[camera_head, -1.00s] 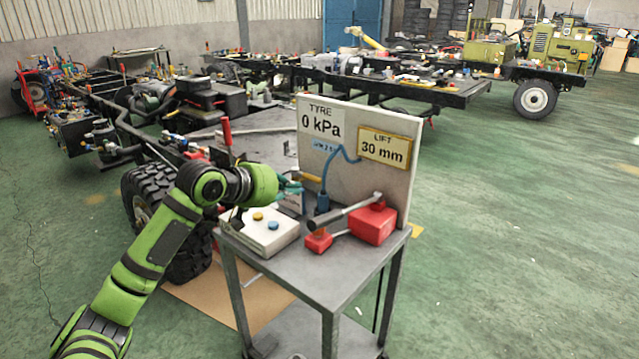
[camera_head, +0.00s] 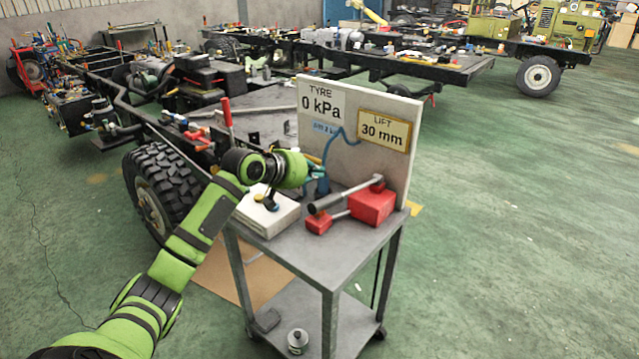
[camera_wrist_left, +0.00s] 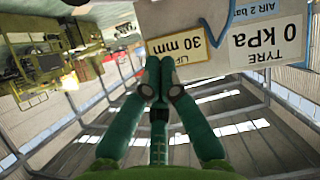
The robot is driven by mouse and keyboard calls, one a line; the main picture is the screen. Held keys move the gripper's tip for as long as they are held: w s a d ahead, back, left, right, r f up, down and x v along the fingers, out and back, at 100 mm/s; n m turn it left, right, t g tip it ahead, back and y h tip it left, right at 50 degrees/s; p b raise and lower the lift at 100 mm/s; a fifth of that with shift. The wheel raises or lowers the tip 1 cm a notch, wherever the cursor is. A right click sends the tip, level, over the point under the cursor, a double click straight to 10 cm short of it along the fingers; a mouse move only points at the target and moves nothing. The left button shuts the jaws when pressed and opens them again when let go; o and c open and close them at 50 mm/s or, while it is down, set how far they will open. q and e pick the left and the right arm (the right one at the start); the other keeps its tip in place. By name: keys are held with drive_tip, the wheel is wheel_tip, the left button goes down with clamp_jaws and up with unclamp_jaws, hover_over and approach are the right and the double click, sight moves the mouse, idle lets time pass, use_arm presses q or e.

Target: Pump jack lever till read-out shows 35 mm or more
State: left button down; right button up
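The LIFT read-out (camera_head: 384,131) on the grey board shows 30 mm; it also shows upside down in the wrist view (camera_wrist_left: 178,48). The jack is a red block (camera_head: 372,206) on the cart top, with a smaller red block (camera_head: 318,222) beside it. Its lever (camera_head: 345,194) slants down to the left, ending in a dark grip. My left gripper (camera_wrist_left: 160,65) has its two green fingers together, with nothing seen between them. My right gripper is out of view.
The board also has a TYRE read-out (camera_head: 320,110) at 0 kPa and a blue hose (camera_head: 333,150). A white box (camera_head: 268,213) with a knob sits at the cart's left. A tyre (camera_head: 160,190) stands behind my arm. Open floor lies to the right.

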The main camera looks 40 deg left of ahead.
use_arm(q)
drive_tip(key=f, duration=0.1)
drive_tip(key=f+p, duration=0.1)
drive_tip(key=f, duration=0.2)
drive_tip(key=shift+w+d+f, duration=0.1)
drive_tip(key=shift+w+d, duration=0.1)
drive_tip(key=shift+d, duration=0.2)
drive_tip(key=shift+f, duration=0.2)
